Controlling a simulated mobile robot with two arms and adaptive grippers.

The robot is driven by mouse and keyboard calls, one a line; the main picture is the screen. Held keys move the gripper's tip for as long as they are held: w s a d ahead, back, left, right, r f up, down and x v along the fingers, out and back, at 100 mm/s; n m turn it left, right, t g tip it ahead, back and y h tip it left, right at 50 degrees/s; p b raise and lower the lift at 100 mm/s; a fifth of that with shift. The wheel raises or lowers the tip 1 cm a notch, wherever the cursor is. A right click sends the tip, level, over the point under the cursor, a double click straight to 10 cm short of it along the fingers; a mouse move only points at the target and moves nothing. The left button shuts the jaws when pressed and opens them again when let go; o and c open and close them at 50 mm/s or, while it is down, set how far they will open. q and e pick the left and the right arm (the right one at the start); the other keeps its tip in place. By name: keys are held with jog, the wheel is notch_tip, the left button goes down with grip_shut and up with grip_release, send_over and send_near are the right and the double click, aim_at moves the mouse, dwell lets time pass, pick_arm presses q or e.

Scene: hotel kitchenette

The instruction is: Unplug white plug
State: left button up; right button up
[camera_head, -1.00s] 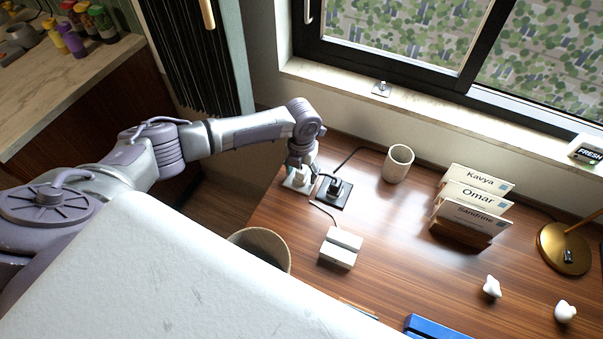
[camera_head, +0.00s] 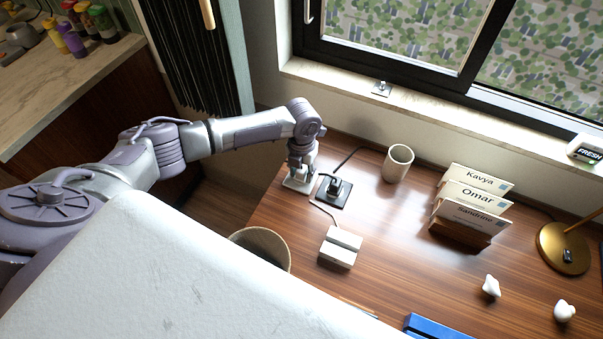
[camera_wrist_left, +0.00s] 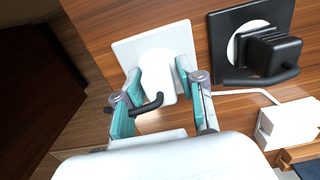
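The white plug (camera_wrist_left: 157,78) sits in a white socket plate (camera_wrist_left: 182,39) on the wooden desk, with a short black cord end rising from it. My left gripper (camera_wrist_left: 158,82) is lowered over this plug, one teal-padded finger on each side. The fingers are spread apart, and I cannot tell if the pads touch the plug. In the head view, the left gripper (camera_head: 300,172) covers most of the plug, and the white plate (camera_head: 297,185) shows beneath. Beside it, a black plug (camera_wrist_left: 268,52) sits in a black plate (camera_wrist_left: 222,22). My right gripper is not in view.
The black plate (camera_head: 342,203) is close to the right of the gripper. A beige cup (camera_head: 398,163), white block (camera_head: 341,247), name-card holder (camera_head: 462,233) and round bin (camera_head: 262,240) stand around. The desk's middle is mostly clear.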

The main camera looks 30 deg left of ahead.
aim_at(302, 168)
pick_arm(q)
grip_shut()
jog(key=shift+r, duration=0.2)
jog(key=shift+r+p, duration=2.8)
jog(key=shift+r, duration=0.05)
